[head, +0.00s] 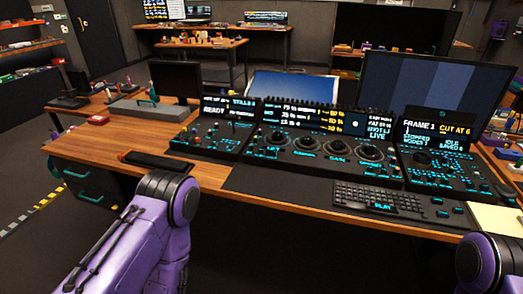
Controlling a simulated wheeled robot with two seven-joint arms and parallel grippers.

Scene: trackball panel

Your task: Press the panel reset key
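The trackball panel (305,160) stands on the wooden desk in the head view, with dark round trackballs and teal labels. Its left section (213,138) has small keys and a screen that reads "READY". Its right section (437,160) has small keys and a screen reading "FRAME 1", "CUT AT 6" and "STOPPED". I cannot tell which key is the reset key; the key labels are too small to read. My purple left and right arms show at the bottom of the view, in front of the desk, but neither gripper is in view.
A black keyboard (377,197) lies in front of the panel on the wooden desk (75,146). A dark flat object (157,160) lies near the left front edge. A large monitor (420,92) and a blue-white screen (292,86) stand behind. The desk's left front is fairly clear.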

